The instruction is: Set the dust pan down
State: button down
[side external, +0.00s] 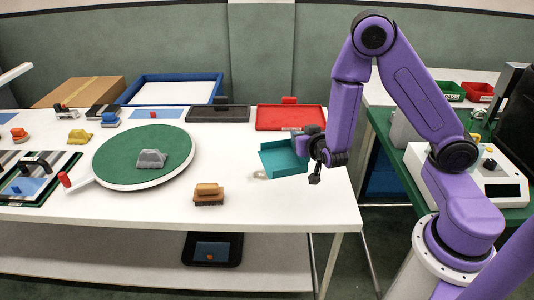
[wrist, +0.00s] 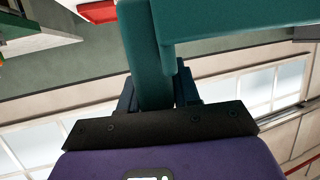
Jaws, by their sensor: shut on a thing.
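The teal dust pan (side external: 283,159) is at the right end of the white table, with its open side toward the left of the side view. My gripper (side external: 309,143) is shut on the pan's handle at the pan's right side. In the wrist view, the teal handle (wrist: 150,60) runs between the dark fingers, and part of the pan (wrist: 235,18) fills the top. I cannot tell whether the pan touches the table or is a little above it.
A red tray (side external: 290,117) and a black tray (side external: 218,113) lie behind the pan. A brush (side external: 208,195) stands to the front left. A round green board (side external: 120,160) lies further left. The white table's (side external: 290,212) front right area is clear, and its right edge is close.

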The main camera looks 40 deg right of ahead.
jog(key=w+a+r+n+t+y, duration=0.1)
jog(key=w+a+r+n+y, duration=0.15)
jog(key=w+n+y, duration=1.05)
jog(key=shift+s+d+f+n+g+y, duration=0.75)
jog(key=shift+d+g+y, duration=1)
jog(key=shift+d, duration=1.15)
jog(key=w+f, duration=0.3)
jog(key=w, duration=0.1)
jog(key=w+d+f, duration=0.1)
jog(key=w+f, duration=0.3)
jog(key=w, duration=0.1)
jog(key=w+d+f, duration=0.1)
jog(key=w+f, duration=0.2)
jog(key=w, duration=0.1)
jog(key=shift+w+d+f, duration=0.15)
jog(key=shift+w, duration=0.25)
jog(key=shift+f, duration=1.4)
jog(key=shift+f, duration=0.15)
